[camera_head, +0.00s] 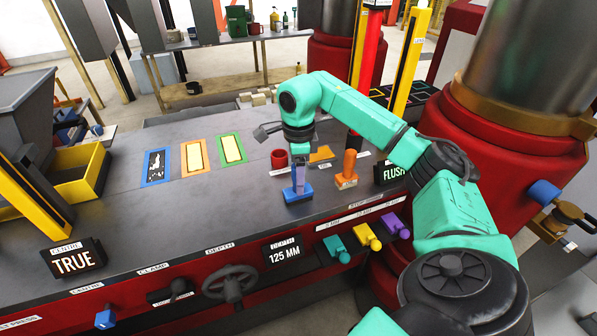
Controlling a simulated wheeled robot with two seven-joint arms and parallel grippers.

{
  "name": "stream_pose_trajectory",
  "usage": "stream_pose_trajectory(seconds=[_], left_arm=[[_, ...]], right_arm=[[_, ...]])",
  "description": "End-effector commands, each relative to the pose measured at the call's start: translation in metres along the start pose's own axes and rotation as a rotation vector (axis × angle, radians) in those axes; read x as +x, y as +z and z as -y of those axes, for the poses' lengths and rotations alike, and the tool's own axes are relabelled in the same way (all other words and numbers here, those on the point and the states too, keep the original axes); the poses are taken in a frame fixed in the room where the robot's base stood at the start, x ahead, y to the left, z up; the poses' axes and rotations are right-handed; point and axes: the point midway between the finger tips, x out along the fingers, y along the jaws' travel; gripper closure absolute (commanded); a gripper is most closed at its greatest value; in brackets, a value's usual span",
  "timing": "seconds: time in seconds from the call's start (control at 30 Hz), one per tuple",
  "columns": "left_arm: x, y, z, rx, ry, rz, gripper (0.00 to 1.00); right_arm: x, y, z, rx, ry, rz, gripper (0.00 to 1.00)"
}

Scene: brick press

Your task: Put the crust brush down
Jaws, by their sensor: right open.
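My right gripper (300,170) points straight down over the bench. It is open, with its fingers around or just beside the upright part of a blue-based tool (298,195), which looks like the crust brush. The blue base appears to rest on the dark bench top, near its front edge. The handle is mostly hidden by the fingers, so I cannot tell whether they touch it. A similar tool with an upright orange handle (349,163) stands just to the right. My left gripper is not in view.
A red cup (279,158) stands behind the gripper. Blue, orange and green frames (193,159) lie on the bench to the left. Levers (366,236) and a handwheel (231,285) line the front panel. A large red press (479,150) stands at right.

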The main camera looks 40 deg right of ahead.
Motion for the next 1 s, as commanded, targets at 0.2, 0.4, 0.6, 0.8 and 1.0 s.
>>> stream_pose_trajectory(seconds=[0.2,0.4,0.6,0.8,1.0], left_arm=[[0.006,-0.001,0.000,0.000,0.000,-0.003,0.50],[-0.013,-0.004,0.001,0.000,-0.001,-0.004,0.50],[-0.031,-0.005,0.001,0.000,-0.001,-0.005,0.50],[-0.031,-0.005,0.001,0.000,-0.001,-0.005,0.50],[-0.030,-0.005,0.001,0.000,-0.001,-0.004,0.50]], right_arm=[[-0.028,0.001,0.001,0.000,-0.006,0.005,0.35],[-0.089,0.000,0.001,0.001,-0.005,0.002,0.35],[-0.121,0.000,0.001,0.001,-0.002,0.002,0.35],[-0.122,0.000,0.000,0.001,0.000,0.001,0.35],[-0.122,0.000,0.000,0.001,0.000,0.001,0.35]])
